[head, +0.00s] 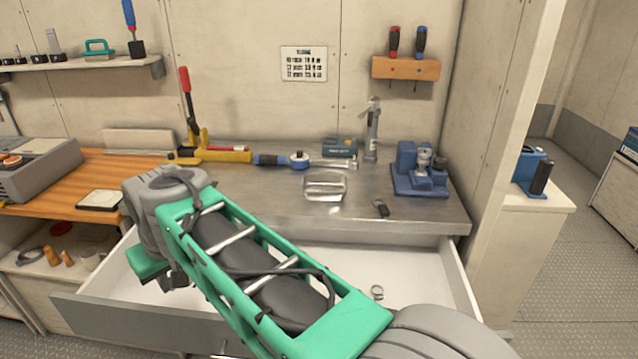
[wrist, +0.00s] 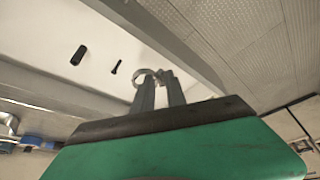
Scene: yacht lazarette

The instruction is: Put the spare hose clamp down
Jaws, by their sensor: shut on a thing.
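In the wrist view, my gripper (wrist: 160,95) is shut on a small metal ring clamp (wrist: 143,76), gripped at its screw side, with the loop standing out to the left of the tips. The clamp shows against the white interior of the open drawer (wrist: 105,25), close to a drawer wall. I cannot tell whether it touches the drawer floor. In the head view, a metal ring clamp (head: 377,291) lies in the open drawer (head: 420,268).
Two dark items, a thick one (wrist: 78,55) and a thin one (wrist: 117,67), lie in the drawer. The steel worktop (head: 260,185) above holds a metal dish (head: 325,187), a blue vise (head: 420,172) and a small black item (head: 380,208). The drawer's right part is mostly clear.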

